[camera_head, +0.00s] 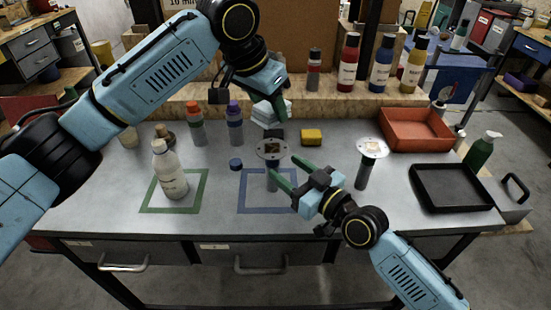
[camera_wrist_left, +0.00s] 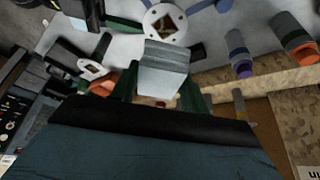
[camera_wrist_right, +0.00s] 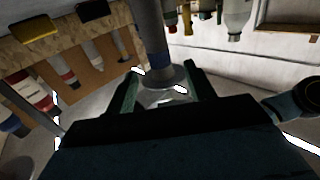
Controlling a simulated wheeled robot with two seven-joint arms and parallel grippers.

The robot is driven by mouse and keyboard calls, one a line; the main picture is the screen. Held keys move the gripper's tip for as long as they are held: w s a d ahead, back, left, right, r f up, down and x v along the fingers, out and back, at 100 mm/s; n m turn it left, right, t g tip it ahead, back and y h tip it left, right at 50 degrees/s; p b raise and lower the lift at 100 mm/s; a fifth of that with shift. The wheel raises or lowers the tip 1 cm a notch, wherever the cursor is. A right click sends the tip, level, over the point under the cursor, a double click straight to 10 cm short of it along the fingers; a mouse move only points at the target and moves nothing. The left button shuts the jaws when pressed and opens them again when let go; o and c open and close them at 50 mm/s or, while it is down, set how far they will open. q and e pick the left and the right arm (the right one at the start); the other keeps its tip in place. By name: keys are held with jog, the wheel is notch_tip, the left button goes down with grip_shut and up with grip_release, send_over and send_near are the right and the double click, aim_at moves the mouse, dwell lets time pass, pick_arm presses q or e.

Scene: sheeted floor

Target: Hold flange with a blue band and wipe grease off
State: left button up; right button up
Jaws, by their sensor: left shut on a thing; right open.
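The flange with a blue band (camera_head: 272,151) stands upright, disc on top, at the blue square outline on the table. The left wrist view shows its disc (camera_wrist_left: 166,24) with a brown smear at the square hole. In the right wrist view its blue band (camera_wrist_right: 158,74) is on the shaft just under the disc. My right gripper (camera_head: 286,168) is open, its fingers to either side of the flange's shaft. My left gripper (camera_head: 275,112) is shut on a pale folded cloth (camera_wrist_left: 163,72), held above and behind the flange.
A second flange (camera_head: 372,149) stands to the right. A white bottle (camera_head: 170,172) stands in the green outline (camera_head: 150,209). A blue cap (camera_head: 236,164) and yellow sponge (camera_head: 311,137) lie near the flange. A red bin (camera_head: 416,143) and black tray (camera_head: 452,203) are at right.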

aim_at(272, 157)
jog(key=x, duration=0.6)
jog(key=shift+a, duration=0.1)
grip_shut()
